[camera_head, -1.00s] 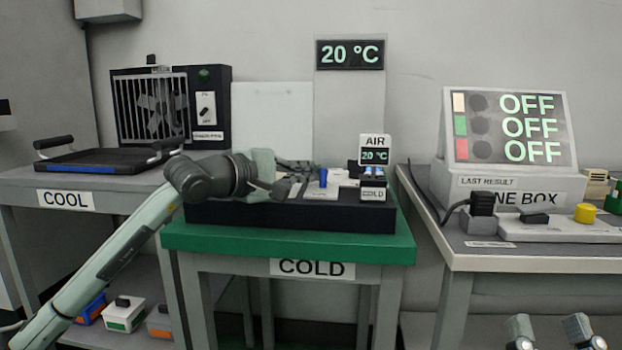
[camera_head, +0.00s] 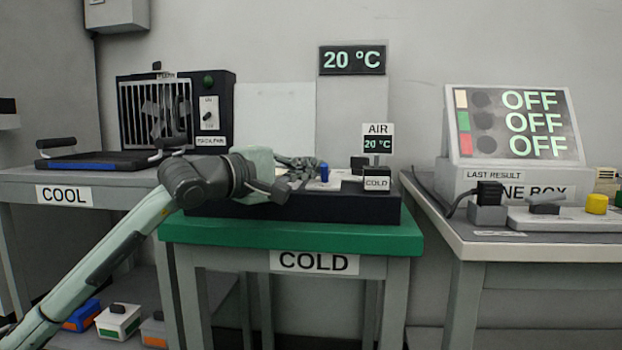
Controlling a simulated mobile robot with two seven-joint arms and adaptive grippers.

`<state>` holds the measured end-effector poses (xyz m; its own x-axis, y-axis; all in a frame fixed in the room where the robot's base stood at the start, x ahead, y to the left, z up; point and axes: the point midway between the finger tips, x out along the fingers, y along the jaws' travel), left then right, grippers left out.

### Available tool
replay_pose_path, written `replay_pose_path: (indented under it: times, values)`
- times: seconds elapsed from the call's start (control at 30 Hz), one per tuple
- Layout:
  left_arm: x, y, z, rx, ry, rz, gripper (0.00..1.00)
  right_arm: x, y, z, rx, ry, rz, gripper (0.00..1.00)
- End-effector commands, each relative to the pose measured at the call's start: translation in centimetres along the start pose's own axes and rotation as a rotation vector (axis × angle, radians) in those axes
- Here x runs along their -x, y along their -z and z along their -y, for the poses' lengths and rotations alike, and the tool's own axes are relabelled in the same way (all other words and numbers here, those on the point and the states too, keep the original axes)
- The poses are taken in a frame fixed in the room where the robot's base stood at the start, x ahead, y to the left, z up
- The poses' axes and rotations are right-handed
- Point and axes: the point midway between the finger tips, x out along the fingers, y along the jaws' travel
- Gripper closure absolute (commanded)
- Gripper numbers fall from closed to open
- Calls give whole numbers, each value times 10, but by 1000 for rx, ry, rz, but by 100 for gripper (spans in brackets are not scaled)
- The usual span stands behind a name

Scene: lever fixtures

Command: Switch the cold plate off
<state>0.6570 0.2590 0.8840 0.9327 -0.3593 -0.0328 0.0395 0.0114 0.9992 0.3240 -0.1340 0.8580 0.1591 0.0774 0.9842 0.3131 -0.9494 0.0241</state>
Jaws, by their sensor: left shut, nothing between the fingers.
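The cold plate is a long dark slab (camera_head: 300,207) on a green-topped table (camera_head: 300,236) with a COLD sign (camera_head: 314,262). A small box labelled COLD (camera_head: 377,183) sits at the slab's right end. My left gripper (camera_head: 296,176) is shut and empty over the slab's top, left of the blue piece. Its fingers are small and dark, and I cannot tell whether they touch anything. My arm hides the slab's left end. My right gripper is out of view.
An AIR display (camera_head: 378,144) and a wall display (camera_head: 352,60) both read 20 °C. A grey table (camera_head: 470,240) with the OFF panel (camera_head: 515,125) stands right, across a gap.

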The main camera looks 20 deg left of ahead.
Motion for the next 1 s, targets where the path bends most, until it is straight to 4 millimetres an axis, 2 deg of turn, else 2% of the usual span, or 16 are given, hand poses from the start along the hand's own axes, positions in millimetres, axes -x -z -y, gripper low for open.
replay_pose_path:
  times: [0.27, 0.37, 0.7, 1.0]
  values:
    - [5, 1, -2, 0, 1, -2, 100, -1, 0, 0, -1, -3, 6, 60]
    - [16, 2, -1, -3, 3, -5, 100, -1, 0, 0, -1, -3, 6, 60]
    - [74, 0, 0, -3, 6, -2, 100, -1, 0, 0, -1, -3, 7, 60]
    - [106, -1, -2, 3, 0, 1, 100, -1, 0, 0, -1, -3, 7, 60]
